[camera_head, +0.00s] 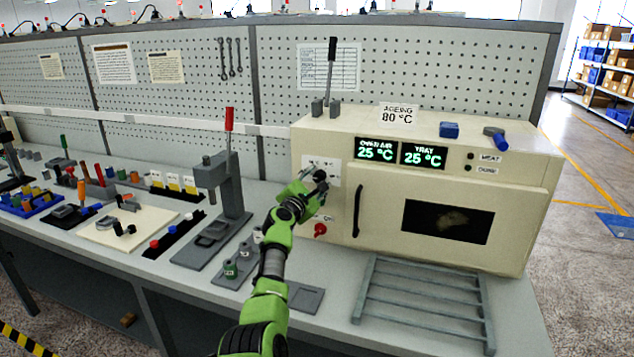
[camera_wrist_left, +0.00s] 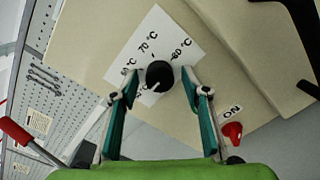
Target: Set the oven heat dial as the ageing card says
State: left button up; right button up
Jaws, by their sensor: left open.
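The ageing card (camera_head: 398,114) on top of the cream oven (camera_head: 450,190) reads 80 °C. The black heat dial (camera_wrist_left: 160,74) sits on a white scale plate (camera_wrist_left: 150,40) with temperature marks; 70 °C and what looks like 80 °C are visible, others are partly hidden. A small white mark shows at the dial's lower edge. My left gripper (camera_wrist_left: 161,82) is open, its green fingers on either side of the dial; I cannot tell whether they touch it. In the head view my left gripper (camera_head: 306,188) is at the oven's left front. My right gripper is not in view.
A red knob (camera_wrist_left: 232,130) marked ON is below the dial. The oven door handle (camera_head: 357,210) is to the right. A grey rack (camera_head: 420,312) lies in front of the oven. A press with a red lever (camera_head: 229,120) stands left. Both displays (camera_head: 400,152) read 25 °C.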

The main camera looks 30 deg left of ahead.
pick_arm(q)
jog(key=c, duration=1.1)
